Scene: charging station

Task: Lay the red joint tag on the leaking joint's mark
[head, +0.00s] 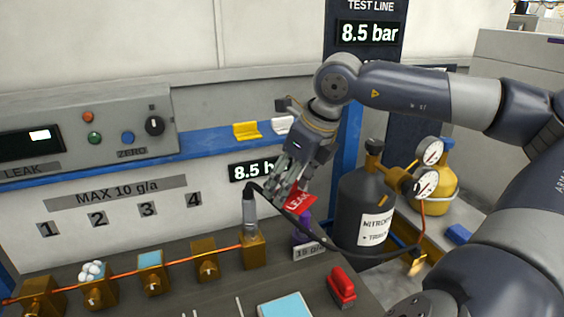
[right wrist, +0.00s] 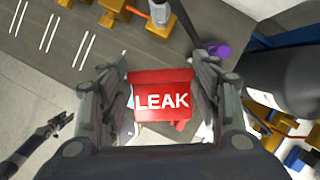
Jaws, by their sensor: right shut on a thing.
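My right gripper (head: 285,182) is shut on the red tag (head: 299,198) with white LEAK lettering. It holds the tag above the bench, near the right end of the copper pipe. The tag (right wrist: 162,97) sits between both fingers in the right wrist view. Brass joints stand in a row below the numbers 1 to 4. The joint below number 2 (head: 99,296) carries white foam (head: 92,270). White line marks show on the bench (right wrist: 50,32). A dark jointed part at lower left, apparently my left gripper (right wrist: 60,125), is too small to read.
A black hose (head: 320,238) loops from the end fitting (head: 253,250). A red block (head: 342,287) and a light-blue pad (head: 285,308) lie on the bench. A dark nitrogen cylinder (head: 362,205) stands to the right. Yellow (head: 246,131) and white holders sit on the blue shelf.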

